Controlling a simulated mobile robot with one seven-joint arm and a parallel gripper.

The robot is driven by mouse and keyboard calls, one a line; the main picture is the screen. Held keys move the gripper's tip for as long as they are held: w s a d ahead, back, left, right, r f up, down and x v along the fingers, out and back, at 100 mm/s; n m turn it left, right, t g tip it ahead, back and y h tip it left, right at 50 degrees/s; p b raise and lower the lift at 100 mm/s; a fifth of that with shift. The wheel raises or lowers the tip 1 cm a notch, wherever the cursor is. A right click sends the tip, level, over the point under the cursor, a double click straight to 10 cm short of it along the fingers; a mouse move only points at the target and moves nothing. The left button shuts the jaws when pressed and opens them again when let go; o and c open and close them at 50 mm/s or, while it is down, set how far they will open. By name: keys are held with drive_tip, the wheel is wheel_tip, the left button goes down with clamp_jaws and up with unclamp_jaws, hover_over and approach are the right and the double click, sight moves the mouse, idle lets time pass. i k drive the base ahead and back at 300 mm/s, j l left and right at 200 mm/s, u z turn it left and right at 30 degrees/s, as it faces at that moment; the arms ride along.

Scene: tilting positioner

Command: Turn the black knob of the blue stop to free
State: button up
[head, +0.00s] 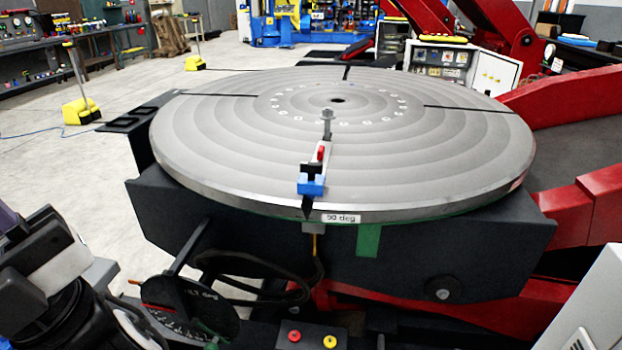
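The blue stop (311,186) sits near the front rim of the big round grey table, in line with a dark radial slot. A black part that looks like its knob (311,169) stands on top of it; it is too small to tell which way it is turned. A red piece (321,153) is just behind it. My gripper (40,252) appears as dark blocks at the lower left, well apart from the stop and nearer the camera. Its fingers are not clear enough to tell whether they are open or shut.
The round table (220,150) rests on a dark base (400,250). A "90 deg" label (341,218) is on its rim. A tilt dial (190,305) and a red button (294,336) and yellow button (330,341) are below. Red arms (565,95) stand at the right. Space above the table is clear.

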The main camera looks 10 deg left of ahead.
sight(311, 168)
drive_tip(key=i+l+u, duration=0.15)
drive_tip(key=u, duration=0.25)
drive_tip(key=i+l+u, duration=0.1)
drive_tip(key=l+u, duration=0.25)
drive_tip(key=i+l+u, duration=0.1)
drive_tip(key=l+u, duration=0.15)
drive_tip(key=u, duration=0.15)
